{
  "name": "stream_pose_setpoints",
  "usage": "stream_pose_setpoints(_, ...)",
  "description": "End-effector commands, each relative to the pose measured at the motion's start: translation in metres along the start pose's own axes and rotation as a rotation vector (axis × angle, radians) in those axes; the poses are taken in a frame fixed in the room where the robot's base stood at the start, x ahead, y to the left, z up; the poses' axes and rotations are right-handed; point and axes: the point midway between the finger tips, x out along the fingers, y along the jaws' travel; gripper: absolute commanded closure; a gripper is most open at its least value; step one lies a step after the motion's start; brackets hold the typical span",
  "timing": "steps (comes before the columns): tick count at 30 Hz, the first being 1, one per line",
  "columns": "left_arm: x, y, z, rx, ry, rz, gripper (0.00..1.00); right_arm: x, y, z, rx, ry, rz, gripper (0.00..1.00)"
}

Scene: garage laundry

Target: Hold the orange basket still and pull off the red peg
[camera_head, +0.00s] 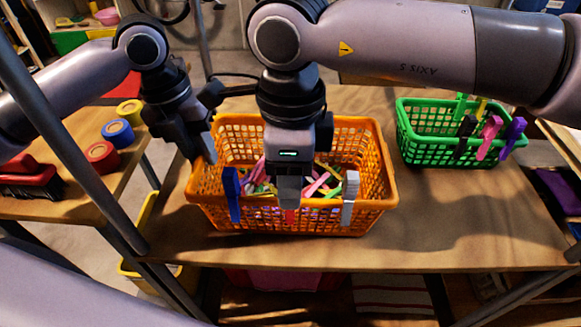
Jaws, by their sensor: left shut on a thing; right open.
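The orange basket (372,160) stands on the wooden table and holds a jumble of colourful pegs. A blue peg (232,195) and a grey peg (350,197) are clipped on its near rim. Between them the red peg (290,216) shows only as a small piece below my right gripper, which hides the rest. My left gripper (207,150) is at the basket's left rim and is shut on it. My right gripper (289,192) points down at the near rim, over the red peg; it is open, and its fingers are seen nearly edge-on.
A green basket (412,147) with black, pink and purple pegs on its rim stands to the right. Rolls of tape (118,133) and a red brush (30,178) lie on the left table. The table (450,220) is clear right of the orange basket.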

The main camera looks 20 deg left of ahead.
Motion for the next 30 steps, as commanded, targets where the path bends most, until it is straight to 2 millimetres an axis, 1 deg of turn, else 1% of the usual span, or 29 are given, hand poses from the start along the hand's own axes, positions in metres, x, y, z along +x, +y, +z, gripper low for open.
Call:
stream_pose_setpoints(4, 0.000, 0.000, 0.000, 0.000, -0.001, -0.001, 1.00, 0.000, 0.000, 0.000, 0.000, 0.000, 0.000, 0.57)
stream_pose_setpoints(5, 0.000, 0.000, 0.000, 0.000, -0.001, -0.001, 1.00, 0.000, 0.000, 0.000, 0.000, 0.000, 0.000, 0.67)
stream_pose_setpoints(6, 0.000, 0.000, 0.000, 0.000, -0.001, -0.001, 1.00, 0.000, 0.000, 0.000, 0.000, 0.000, 0.000, 0.80)
stream_pose_setpoints(8, 0.000, 0.000, 0.000, 0.000, -0.001, -0.001, 1.00, 0.000, 0.000, 0.000, 0.000, 0.000, 0.000, 1.00)
stream_pose_setpoints(16, 0.000, 0.000, 0.000, 0.000, -0.001, -0.001, 1.00, -0.003, 0.000, 0.000, 0.000, 0.000, 0.000, 1.00)
stream_pose_setpoints(30, 0.000, 0.000, 0.000, -0.001, -0.001, -0.001, 1.00, -0.022, 0.000, 0.000, -0.001, 0.000, 0.000, 1.00)
